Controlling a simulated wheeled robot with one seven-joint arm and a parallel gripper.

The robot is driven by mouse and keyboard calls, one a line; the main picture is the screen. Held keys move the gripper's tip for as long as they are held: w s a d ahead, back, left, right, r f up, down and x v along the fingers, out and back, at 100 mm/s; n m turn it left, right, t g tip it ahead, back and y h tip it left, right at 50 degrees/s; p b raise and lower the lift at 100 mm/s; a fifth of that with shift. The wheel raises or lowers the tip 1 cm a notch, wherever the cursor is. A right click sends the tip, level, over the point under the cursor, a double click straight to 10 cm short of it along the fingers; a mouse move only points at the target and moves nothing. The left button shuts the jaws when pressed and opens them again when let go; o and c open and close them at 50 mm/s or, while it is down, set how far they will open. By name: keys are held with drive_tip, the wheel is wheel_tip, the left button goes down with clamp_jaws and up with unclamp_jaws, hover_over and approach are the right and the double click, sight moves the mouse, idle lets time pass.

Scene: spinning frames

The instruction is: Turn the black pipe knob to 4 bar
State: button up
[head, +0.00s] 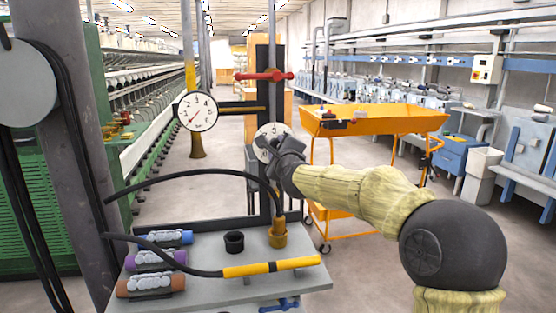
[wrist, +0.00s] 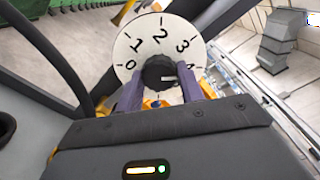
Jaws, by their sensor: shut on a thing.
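The black pipe knob (wrist: 158,73) sits at the centre of a white dial (wrist: 133,57) marked 0 to 4 in the wrist view. A pale mark on the knob points right, roughly towards the 4, which is partly hidden by a finger. My gripper (wrist: 159,90) is shut on the knob, one dark finger on each side. In the head view my gripper (head: 272,158) covers the knob and part of the dial (head: 264,134). A round white gauge (head: 197,111) to the left has a red needle pointing to the lower left.
A red valve handle (head: 263,76) is above the dial. An orange cart (head: 385,118) stands behind my arm.

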drive_tip(key=shift+f+m+b, duration=0.15)
drive_tip(key=shift+m+b, duration=0.25)
drive_tip(key=shift+m, duration=0.1)
drive_tip(key=o, duration=1)
drive_tip(key=shift+d, duration=0.1)
drive_tip(key=b+v, duration=0.9)
drive_tip(key=v, duration=0.8)
drive_tip(key=shift+s, duration=0.2)
